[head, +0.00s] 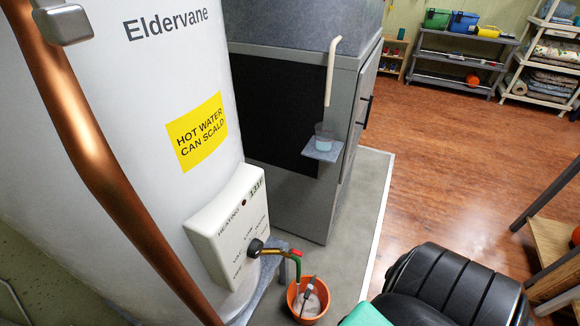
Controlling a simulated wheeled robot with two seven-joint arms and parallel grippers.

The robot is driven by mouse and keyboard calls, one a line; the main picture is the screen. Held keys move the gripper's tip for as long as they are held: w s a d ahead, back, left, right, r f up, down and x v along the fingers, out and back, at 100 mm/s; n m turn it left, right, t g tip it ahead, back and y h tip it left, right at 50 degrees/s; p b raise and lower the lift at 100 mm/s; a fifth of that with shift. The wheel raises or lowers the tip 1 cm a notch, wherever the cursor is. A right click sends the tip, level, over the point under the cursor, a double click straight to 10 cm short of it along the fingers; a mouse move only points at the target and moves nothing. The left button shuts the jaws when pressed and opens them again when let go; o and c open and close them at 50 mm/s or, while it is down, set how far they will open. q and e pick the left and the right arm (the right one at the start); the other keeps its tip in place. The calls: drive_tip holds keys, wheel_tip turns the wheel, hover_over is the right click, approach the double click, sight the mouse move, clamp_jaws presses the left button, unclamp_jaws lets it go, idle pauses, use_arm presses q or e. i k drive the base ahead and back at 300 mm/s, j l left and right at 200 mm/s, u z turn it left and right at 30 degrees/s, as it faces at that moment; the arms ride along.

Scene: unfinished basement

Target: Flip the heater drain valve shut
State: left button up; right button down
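The white water heater (190,60) marked "Eldervane" fills the left of the head view. A white control box (228,225) is on its lower front. The bucket holds a grey and dark item (308,291), too small to identify. Neither gripper can be made out.
A copper pipe (100,185) runs down in front of the heater. A grey cabinet (345,110) stands behind, with a cup (324,132) on a small ledge. A black rounded shape and a teal piece cover the bottom right. Wood floor (440,150) is open beyond; shelves (460,60) stand at the back.

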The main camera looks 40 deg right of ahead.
sight(295, 252)
drive_tip(key=l+z, duration=0.1)
drive_tip(key=z, duration=0.3)
drive_tip(key=i+z, duration=0.1)
drive_tip(key=z, duration=0.3)
drive_tip(key=l+z, duration=0.1)
drive_tip(key=z, duration=0.3)
drive_tip(key=i, duration=0.05)
